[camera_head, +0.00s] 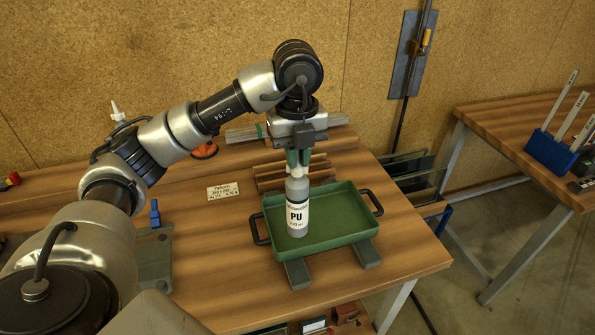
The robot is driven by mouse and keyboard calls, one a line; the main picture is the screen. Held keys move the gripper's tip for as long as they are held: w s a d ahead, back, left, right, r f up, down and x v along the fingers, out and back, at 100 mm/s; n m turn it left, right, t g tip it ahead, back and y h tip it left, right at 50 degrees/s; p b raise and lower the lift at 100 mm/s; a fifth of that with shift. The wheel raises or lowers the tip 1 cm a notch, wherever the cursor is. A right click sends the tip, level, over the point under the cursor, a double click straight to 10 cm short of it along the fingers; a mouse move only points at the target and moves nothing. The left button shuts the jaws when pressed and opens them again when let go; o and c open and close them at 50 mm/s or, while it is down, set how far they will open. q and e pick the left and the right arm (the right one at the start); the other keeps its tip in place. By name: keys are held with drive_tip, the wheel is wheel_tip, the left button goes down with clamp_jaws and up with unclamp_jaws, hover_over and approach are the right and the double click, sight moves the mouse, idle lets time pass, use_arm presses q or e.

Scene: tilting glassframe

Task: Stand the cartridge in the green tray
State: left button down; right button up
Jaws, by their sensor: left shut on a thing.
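The cartridge (297,208) is a grey cylinder with a white label reading "PU". It is upright, with its lower end inside the outline of the green tray (345,236), towards the tray's left side. I cannot tell whether its base touches the tray floor. The green tray has black handles and rests on two grey strips on the wooden table. My left gripper (298,167) points straight down and is shut on the top of the cartridge. My right gripper is not in view.
Wooden slats (268,180) lie just behind the tray. A paper label (222,191) lies to its left. A green-grey plate with a blue clamp (154,214) is at the left. A second table (500,135) stands to the right across a gap.

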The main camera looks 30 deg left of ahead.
use_arm(q)
drive_tip(key=w+a+f+p, duration=0.3)
drive_tip(key=w+a+f, duration=0.2)
drive_tip(key=f, duration=0.3)
drive_tip(key=shift+w+f, duration=0.3)
drive_tip(key=shift+w, duration=0.1)
drive_tip(key=shift+f, duration=0.15)
drive_tip(key=c, duration=1.1)
unclamp_jaws()
drive_tip(key=shift+c, duration=0.2)
